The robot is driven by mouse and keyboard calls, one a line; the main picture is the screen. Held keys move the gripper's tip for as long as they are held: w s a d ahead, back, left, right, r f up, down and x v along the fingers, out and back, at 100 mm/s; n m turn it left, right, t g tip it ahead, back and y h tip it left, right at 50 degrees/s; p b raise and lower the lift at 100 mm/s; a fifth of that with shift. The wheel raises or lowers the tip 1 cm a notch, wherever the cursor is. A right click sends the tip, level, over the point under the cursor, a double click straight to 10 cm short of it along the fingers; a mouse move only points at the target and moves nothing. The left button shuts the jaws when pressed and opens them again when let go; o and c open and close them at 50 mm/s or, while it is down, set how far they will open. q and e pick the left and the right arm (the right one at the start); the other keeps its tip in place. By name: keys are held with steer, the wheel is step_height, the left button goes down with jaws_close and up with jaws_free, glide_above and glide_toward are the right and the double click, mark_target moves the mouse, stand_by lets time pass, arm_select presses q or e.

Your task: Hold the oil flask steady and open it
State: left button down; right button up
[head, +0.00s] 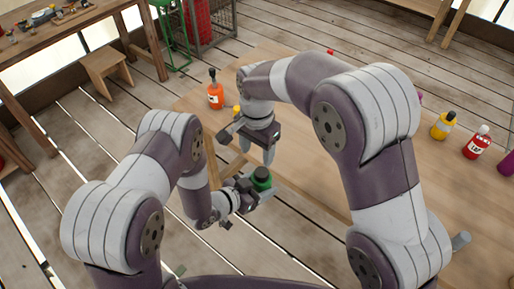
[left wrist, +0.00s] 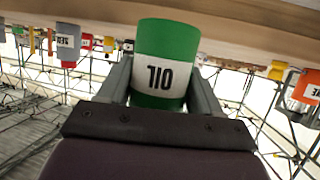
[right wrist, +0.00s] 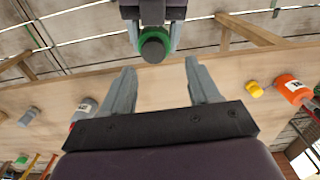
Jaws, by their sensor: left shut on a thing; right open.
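The oil flask (head: 261,178) is green with a white label reading OIL, and fills the middle of the left wrist view (left wrist: 166,50). My left gripper (head: 251,189) is shut on its sides and holds it in the air in front of the table edge. In the right wrist view the flask (right wrist: 138,57) shows from its top end, with a dark round cap (right wrist: 153,47). My right gripper (head: 250,145) is open and empty, close above the flask. Its two fingers (right wrist: 161,72) point toward the cap, apart from it.
The wooden table (head: 300,178) lies beyond my grippers. An orange bottle (head: 215,95) stands at its far left; a yellow bottle (head: 442,127) and a red bottle (head: 477,145) stand at its right. A stool (head: 105,66) and workbench (head: 75,30) are at the far left.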

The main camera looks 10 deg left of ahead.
mark_target(257, 171)
step_height(257, 171, down, 7)
steer(key=shift+f, duration=0.65)
steer(key=shift+s, duration=0.1)
steer(key=c, duration=1.1)
jaws_close()
